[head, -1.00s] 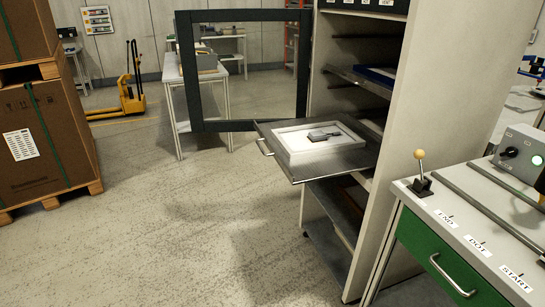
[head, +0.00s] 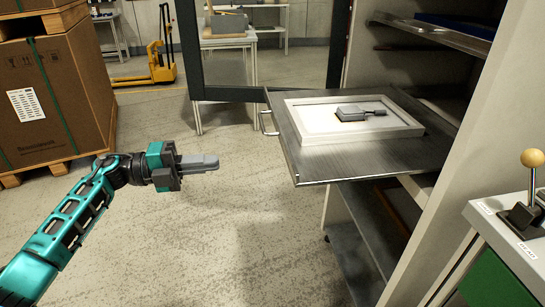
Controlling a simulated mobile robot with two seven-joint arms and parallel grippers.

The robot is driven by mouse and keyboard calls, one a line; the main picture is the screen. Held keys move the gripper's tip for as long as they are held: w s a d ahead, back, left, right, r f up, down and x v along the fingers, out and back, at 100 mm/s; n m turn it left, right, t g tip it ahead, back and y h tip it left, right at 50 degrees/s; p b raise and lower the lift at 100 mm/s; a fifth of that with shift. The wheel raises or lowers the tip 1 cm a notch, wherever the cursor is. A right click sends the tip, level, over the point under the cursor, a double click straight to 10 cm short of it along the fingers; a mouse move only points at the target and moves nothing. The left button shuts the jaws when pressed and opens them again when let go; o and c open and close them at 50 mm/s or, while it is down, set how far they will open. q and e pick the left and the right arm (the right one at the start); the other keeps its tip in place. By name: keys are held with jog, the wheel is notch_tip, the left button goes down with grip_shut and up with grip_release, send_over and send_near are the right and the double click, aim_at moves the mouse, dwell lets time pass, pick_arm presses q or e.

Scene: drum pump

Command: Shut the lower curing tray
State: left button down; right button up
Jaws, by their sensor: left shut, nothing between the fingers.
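The lower curing tray (head: 312,166) is a dark metal shelf pulled well out of the open cabinet (head: 462,165). A wire handle (head: 267,122) is on its left front edge. On the tray lie a white frame (head: 318,138) and a small grey tool-like item (head: 360,111). My left gripper (head: 216,162) comes in from the left, its fingers shut and empty, pointing right. It is apart from the tray, left of the handle and a little lower in the picture. My right gripper is not in view.
The cabinet's dark-framed door (head: 265,94) stands open behind the tray. Another shelf (head: 435,35) is above and a lower shelf (head: 362,248) below. Boxes on a pallet (head: 50,100) stand left. A bench with a lever (head: 528,200) is at right. The floor between is clear.

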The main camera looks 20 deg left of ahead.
aim_at(286, 156)
pick_arm(q)
jog(key=b+x, duration=0.1)
jog(key=x, duration=1.2)
jog(key=shift+d, duration=0.15)
jog(key=shift+w+d, duration=0.15)
jog(key=shift+d, duration=0.05)
